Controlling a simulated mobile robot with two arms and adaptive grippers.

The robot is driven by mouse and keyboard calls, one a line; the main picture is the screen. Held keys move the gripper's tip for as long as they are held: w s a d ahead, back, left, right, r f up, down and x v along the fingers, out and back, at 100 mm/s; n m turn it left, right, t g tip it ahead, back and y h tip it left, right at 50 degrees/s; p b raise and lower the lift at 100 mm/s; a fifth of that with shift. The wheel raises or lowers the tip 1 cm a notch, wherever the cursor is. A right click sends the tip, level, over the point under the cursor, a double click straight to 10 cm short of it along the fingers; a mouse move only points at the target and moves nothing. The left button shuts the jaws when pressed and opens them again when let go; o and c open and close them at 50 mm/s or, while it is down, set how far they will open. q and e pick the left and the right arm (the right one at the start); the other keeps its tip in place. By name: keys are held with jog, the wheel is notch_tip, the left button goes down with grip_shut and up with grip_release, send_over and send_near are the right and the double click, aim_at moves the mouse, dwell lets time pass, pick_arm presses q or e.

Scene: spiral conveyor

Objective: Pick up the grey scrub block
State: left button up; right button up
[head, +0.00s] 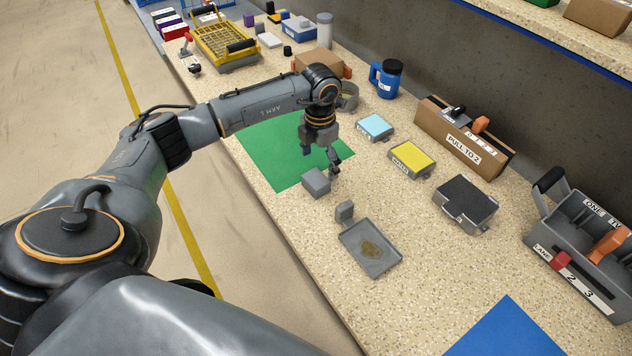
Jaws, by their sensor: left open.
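A plain grey block (316,182) sits on the speckled counter at the near right edge of the green mat (286,146). It looks like the grey scrub block. A smaller grey block (344,211) stands just nearer, by a shallow grey tray (371,249) with a brownish patch inside. My left gripper (321,160) points down with its fingers apart, just beyond and above the larger grey block. Nothing shows between the fingers. Whether a finger touches the block I cannot tell. My right gripper is not in view.
Right of the gripper are a blue-topped pad (376,126), a yellow-topped pad (411,160) and a black-topped block (465,202). A cardboard box (462,142) and a grey caddy (585,250) stand farther right. Bare counter lies between tray and caddy.

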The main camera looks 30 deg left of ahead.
aim_at(319, 176)
pick_arm(q)
jog(key=shift+s+d+f, duration=0.1)
jog(key=shift+s+f, duration=0.05)
jog(key=shift+f, duration=0.3)
jog(key=f, duration=0.2)
jog(key=f+p, duration=0.1)
jog(key=f, duration=0.1)
jog(key=shift+s+d+f, duration=0.15)
jog(key=shift+s+f, duration=0.05)
jog(key=shift+c, duration=0.2)
jog(key=c, duration=1.2)
jog(key=shift+r, duration=0.1)
